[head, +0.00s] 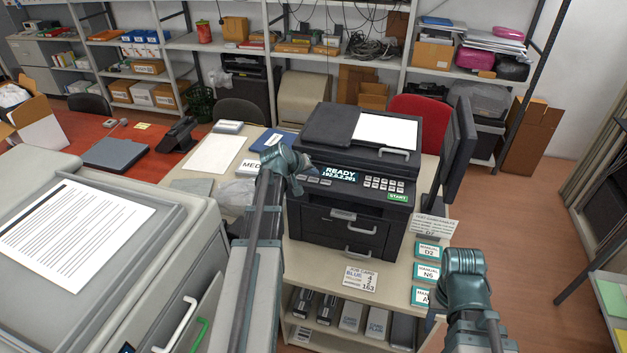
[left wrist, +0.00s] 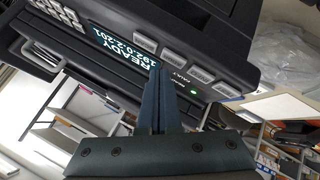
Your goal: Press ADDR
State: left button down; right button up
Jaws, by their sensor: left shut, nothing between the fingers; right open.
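The black printer (head: 345,205) stands on a beige table. Its lit display (head: 338,174) reads READY and 192.0.2.201; the display (left wrist: 125,45) is upside down in the left wrist view. A row of several grey buttons (left wrist: 187,66) runs beside the display; their small labels are too unclear for me to find ADDR. My left gripper (head: 298,188) is shut and empty at the left of the panel. Its fingertips (left wrist: 158,72) appear close to the display's edge and the nearest buttons; I cannot tell whether they touch. My right gripper (head: 463,262) is open, right of the table, its fingers barely visible.
A keypad (head: 385,184) and a green START button (head: 397,198) are on the panel's right. A monitor (head: 457,150) stands right of the printer. Manual cards (head: 427,272) and a job card (head: 360,279) lie in front. A large grey copier (head: 180,235) fills the left.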

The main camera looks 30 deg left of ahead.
dwell(0.6)
pick_arm(q)
jog(key=shift+f+b, duration=0.45)
jog(key=shift+f+b, duration=0.35)
jog(key=shift+b, duration=0.05)
dwell(0.5)
jog(key=shift+r, duration=0.1)
jog(key=shift+r+p, duration=0.75)
jog(key=shift+p, duration=0.1)
notch_tip(320, 180, up, 5)
jog(key=p, duration=0.5)
